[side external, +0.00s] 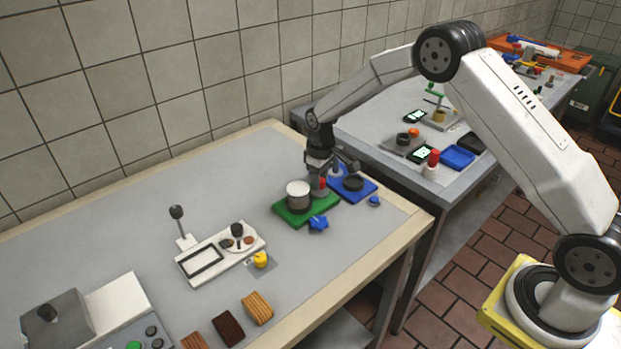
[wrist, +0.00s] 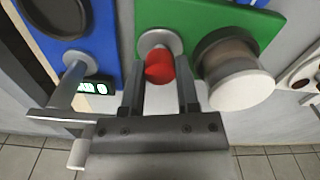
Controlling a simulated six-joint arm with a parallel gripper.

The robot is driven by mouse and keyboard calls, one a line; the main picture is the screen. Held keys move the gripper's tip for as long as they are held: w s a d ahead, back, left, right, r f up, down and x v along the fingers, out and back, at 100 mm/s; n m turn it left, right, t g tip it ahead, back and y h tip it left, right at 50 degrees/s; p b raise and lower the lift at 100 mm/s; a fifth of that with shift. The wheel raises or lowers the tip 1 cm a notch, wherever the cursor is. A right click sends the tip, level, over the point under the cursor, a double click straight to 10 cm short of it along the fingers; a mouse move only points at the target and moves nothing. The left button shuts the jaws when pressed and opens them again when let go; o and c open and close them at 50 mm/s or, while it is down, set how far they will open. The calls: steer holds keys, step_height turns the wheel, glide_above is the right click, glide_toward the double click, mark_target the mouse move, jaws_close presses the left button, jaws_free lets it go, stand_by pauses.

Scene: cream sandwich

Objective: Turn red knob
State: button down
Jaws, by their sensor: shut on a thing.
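The red knob (wrist: 159,68) sits on a round grey mount on the green base. It also shows in the side view (side external: 323,183), small and partly hidden by my gripper. My gripper (wrist: 160,88) has one finger on each side of the red knob and is shut on it. In the side view my gripper (side external: 320,175) reaches down to the knob from above. The green base (wrist: 205,18) carries the knob and, beside it, a cylinder with a white top (wrist: 240,85); this cylinder also shows in the side view (side external: 298,195).
A blue base (side external: 362,190) with a dark round part adjoins the green base. A blue star-shaped piece (side external: 318,224) lies in front, and a small blue round piece (side external: 374,201) to the right. A white tray (side external: 195,262) and a yellow piece (side external: 260,260) stand at front left.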

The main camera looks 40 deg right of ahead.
steer(key=c, duration=0.6)
jaws_free()
steer(key=shift+r, duration=3.95)
